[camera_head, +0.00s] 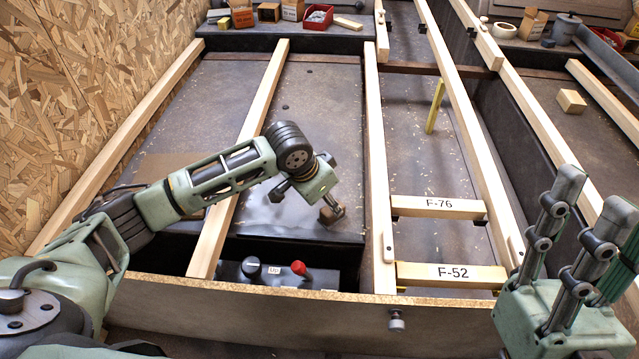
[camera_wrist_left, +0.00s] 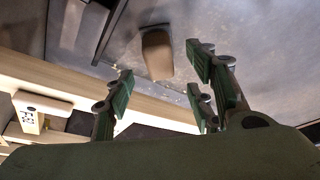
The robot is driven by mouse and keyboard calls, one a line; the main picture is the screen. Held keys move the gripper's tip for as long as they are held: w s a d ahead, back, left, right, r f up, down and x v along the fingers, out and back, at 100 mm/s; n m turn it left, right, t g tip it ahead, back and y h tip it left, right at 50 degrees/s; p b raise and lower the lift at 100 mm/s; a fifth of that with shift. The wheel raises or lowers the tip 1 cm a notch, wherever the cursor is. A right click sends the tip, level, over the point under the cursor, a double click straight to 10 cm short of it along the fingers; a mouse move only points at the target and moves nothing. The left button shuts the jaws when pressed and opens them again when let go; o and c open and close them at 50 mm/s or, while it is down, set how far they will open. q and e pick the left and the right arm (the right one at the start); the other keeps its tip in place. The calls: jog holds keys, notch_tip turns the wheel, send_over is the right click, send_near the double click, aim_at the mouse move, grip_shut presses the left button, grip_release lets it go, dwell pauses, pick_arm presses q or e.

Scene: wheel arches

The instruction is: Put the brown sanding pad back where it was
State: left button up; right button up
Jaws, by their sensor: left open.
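The brown sanding pad (camera_wrist_left: 157,52) is a small block with rounded corners. In the left wrist view it lies on the grey floor beyond my open fingers. In the head view it shows as a small brown block (camera_head: 333,214) just below my left fingers, partly covered by them. My left gripper (camera_head: 308,200) is open above the grey floor panel, with nothing between its fingers; it also shows in the left wrist view (camera_wrist_left: 160,88). Whether a finger touches the pad I cannot tell. My right gripper (camera_head: 588,210) points up at the lower right, its fingers apart and empty.
Long wooden battens (camera_head: 378,180) flank the floor panel. Crosspieces marked F-76 (camera_head: 438,207) and F-52 (camera_head: 450,274) lie to the right. A dark recess with a red knob (camera_head: 298,268) lies in front. A yellow stick (camera_head: 435,106) stands further back.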

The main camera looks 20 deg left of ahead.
pick_arm(q)
jog(key=p+v, duration=0.2)
jog(key=v, duration=0.4)
jog(key=d+m+t+h, duration=0.1)
jog(key=d+t+h, duration=0.15)
jog(key=d, duration=0.75)
jog(key=s+d+r+t+h, duration=0.3)
jog(key=d+r+t+h, duration=0.4)
jog(key=r, duration=0.4)
jog(key=s+a+r+n+t+y, duration=0.2)
jog(key=s+a+r+t, duration=0.3)
jog(key=r, duration=0.3)
jog(key=s+a+r+n+t+y, duration=0.2)
jog(key=s+a+r+t, duration=0.3)
jog(key=r, duration=0.4)
jog(key=shift+y, duration=0.65)
pick_arm(e)
jog(key=w+a+f+g+h, duration=0.2)
jog(key=w+f+g, duration=0.4)
jog(key=w, duration=0.4)
jog(key=shift+w+f+g, duration=0.15)
jog(key=shift+f+g, duration=0.25)
jog(key=shift+f, duration=0.15)
pick_arm(q)
jog(key=shift+a, duration=0.15)
pick_arm(e)
jog(key=shift+d, duration=0.1)
